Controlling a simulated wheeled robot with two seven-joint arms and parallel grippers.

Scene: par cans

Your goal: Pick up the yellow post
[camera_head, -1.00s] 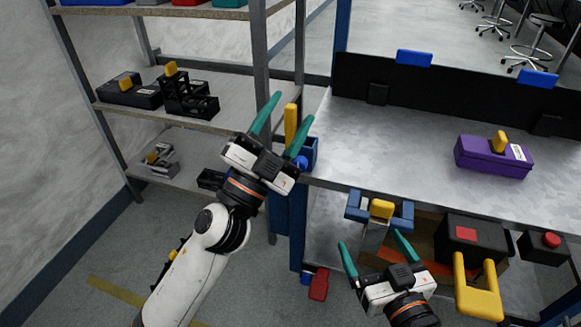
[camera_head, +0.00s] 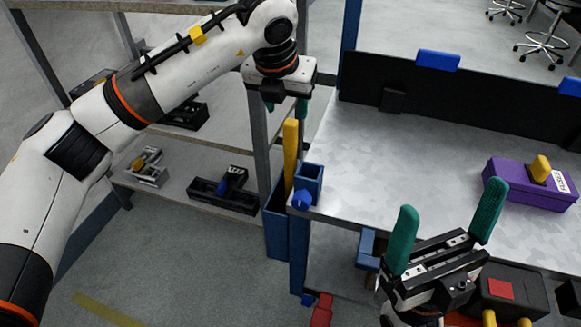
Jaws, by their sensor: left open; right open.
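The yellow post (camera_head: 290,156) stands upright at the left end of the workbench, its lower end hidden in or behind a blue holder (camera_head: 275,222). My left gripper (camera_head: 286,106) points down with teal fingers open and empty. It appears just above the post's top; I cannot tell whether it is directly over the post or behind it. My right gripper (camera_head: 446,226) is open and empty, with its fingers pointing up, over the front edge of the bench and well to the right of the post.
The workbench (camera_head: 390,150) carries a purple box (camera_head: 525,187) with a yellow handle. A small blue square cup (camera_head: 308,180) sits at the bench corner, close beside the post. A metal shelf (camera_head: 215,140) with black trays stands to the left. A red-buttoned black box (camera_head: 508,295) is at lower right.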

